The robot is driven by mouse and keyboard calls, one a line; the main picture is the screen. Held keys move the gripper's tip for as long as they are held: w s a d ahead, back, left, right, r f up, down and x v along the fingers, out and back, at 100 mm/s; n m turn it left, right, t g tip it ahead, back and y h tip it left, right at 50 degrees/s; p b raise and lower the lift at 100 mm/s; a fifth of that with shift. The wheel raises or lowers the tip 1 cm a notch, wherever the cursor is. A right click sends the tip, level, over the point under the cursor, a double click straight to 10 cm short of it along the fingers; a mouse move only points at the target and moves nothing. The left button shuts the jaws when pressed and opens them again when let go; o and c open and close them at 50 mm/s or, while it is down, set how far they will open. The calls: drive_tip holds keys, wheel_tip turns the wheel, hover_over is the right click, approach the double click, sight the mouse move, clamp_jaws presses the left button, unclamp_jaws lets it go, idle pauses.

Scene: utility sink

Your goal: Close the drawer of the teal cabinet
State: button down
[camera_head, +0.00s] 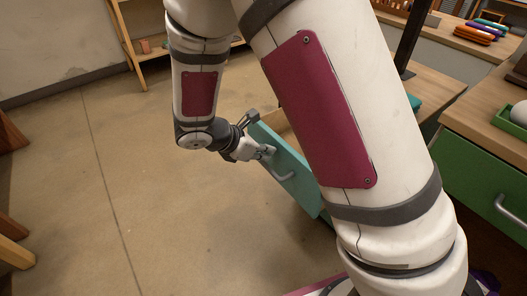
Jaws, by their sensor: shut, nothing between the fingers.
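The teal drawer (291,171) stands pulled out, its front panel facing left and toward me, with a pale curved handle (283,174) on it. Part of its wooden inside (274,124) shows behind the front. My gripper (268,152) is shut at the upper left part of the drawer front, close to the panel; I cannot tell if it touches. Most of the teal cabinet's body is hidden behind my large white arm link. The drawer's right end is also hidden by it.
A green cabinet (486,181) with a wooden top stands at the right, bearing a green tray (506,121). A wooden shelf (130,50) stands at the back left. Wooden furniture (12,135) shows at the left edge. The concrete floor (170,215) left of the drawer is clear.

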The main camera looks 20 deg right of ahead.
drive_tip(key=w+d, duration=0.4)
drive_tip(key=d, duration=0.9)
drive_tip(key=w+d, duration=0.4)
drive_tip(key=d, duration=1)
drive_tip(key=shift+w, duration=0.35)
drive_tip(key=shift+r, duration=0.1)
